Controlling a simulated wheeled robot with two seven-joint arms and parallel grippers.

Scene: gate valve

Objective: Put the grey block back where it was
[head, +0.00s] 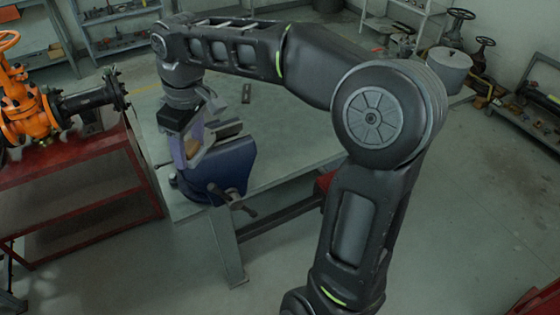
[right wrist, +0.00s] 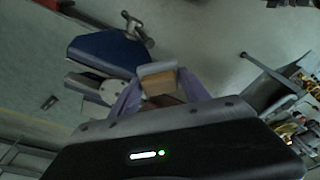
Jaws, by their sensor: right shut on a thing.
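My right gripper (head: 194,146) has light purple fingers and is above the left front corner of the grey table. Its fingers are closed on a small block, which I take to be the grey block (right wrist: 157,69). In the right wrist view it shows a grey face and a tan part between the fingertips of my right gripper (right wrist: 160,88). In the head view the fingers hide most of it. The gripper is close beside the jaws of a blue vise (head: 232,172); I cannot tell whether they touch. My left gripper is not in view.
The grey table (head: 290,125) is mostly bare, with a small dark piece (head: 246,93) towards the back. A red stand (head: 75,180) with an orange valve (head: 22,105) is at the left. Shelves line the back wall. The floor on the right is open.

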